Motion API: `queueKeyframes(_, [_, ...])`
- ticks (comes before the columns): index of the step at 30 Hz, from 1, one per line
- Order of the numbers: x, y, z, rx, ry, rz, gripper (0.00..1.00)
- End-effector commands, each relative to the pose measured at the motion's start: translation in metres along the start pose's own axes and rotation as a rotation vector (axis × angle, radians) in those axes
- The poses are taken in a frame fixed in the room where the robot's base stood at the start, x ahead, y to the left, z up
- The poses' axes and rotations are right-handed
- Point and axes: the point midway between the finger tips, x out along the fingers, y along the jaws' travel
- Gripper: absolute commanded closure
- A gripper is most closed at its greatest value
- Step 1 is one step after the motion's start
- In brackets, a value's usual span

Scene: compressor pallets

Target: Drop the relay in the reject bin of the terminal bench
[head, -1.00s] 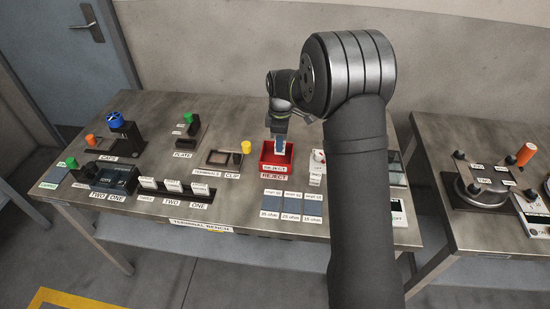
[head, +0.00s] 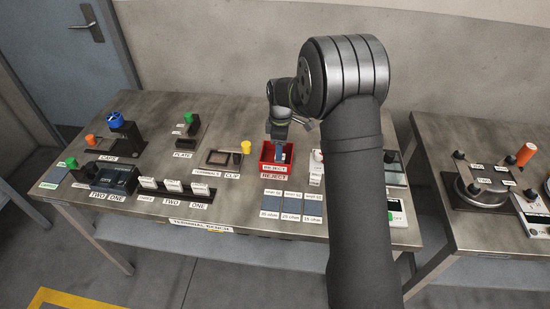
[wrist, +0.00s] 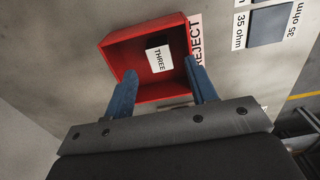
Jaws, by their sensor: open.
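The red reject bin (head: 264,158) stands near the middle of the terminal bench, and its open top faces the wrist view (wrist: 118,50). The relay (wrist: 159,58), with a white label reading THREE and a dark body, lies inside the bin at its floor. My gripper (wrist: 163,80) is open, its two blue fingers apart at the bin's near side with the relay beyond them and nothing between them. In the head view my gripper (head: 280,142) is low over the bin, and its fingers partly hide the bin's inside.
Three ohm-labelled pads (head: 291,206) lie in front of the bin. A yellow-capped clip fixture (head: 246,147) stands to its left, and a rack of white-labelled relays (head: 172,187) is further left. My arm covers part of the bench's right side, where a meter (head: 397,212) shows.

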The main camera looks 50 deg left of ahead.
Motion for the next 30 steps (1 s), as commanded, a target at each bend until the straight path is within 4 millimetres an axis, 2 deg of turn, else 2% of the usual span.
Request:
queueKeyframes(5, [-0.012,0.001,0.0,0.0,0.001,0.003,0.48])
queueKeyframes(8, [-0.031,0.001,0.0,0.0,0.002,0.005,0.48])
queueKeyframes(21, [-0.136,0.001,0.0,0.0,0.001,0.004,0.48])
queueKeyframes(25, [-0.157,0.001,0.0,0.0,0.001,0.003,0.48])
queueKeyframes(30, [-0.172,0.0,0.0,0.0,0.001,0.002,0.48])
